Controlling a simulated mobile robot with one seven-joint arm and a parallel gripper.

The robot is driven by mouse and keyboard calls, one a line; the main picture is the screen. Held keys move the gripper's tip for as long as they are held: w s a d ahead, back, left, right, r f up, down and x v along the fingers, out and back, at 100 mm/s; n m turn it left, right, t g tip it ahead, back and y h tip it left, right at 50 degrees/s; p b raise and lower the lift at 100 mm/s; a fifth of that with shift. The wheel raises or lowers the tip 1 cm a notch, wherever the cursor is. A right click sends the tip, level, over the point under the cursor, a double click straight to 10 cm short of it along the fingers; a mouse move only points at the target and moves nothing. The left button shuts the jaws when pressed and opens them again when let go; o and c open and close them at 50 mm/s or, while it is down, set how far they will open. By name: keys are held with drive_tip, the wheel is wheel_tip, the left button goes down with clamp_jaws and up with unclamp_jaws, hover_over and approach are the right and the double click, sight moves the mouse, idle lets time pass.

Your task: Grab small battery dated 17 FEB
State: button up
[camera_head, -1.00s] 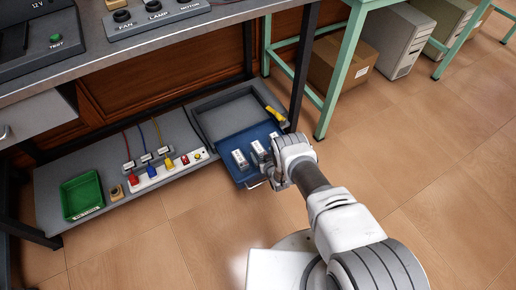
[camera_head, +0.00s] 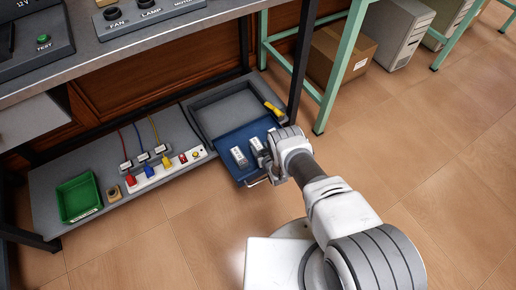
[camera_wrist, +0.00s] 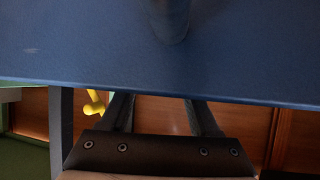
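In the wrist view, a blue surface (camera_wrist: 80,45) fills the upper part and hides my fingertips. The visible finger parts (camera_wrist: 160,105) stand apart with nothing seen between them. A dark rounded shape (camera_wrist: 168,20) is at the top.
A grey tray (camera_head: 215,108) adjoins behind, with a yellow-handled item (camera_head: 273,108) at its right. A white plug strip (camera_head: 165,170) and green bin (camera_head: 78,197) are left. A dark bench leg (camera_head: 300,65) rises behind my wrist.

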clamp_jaws()
drive_tip(key=shift+r, duration=0.15)
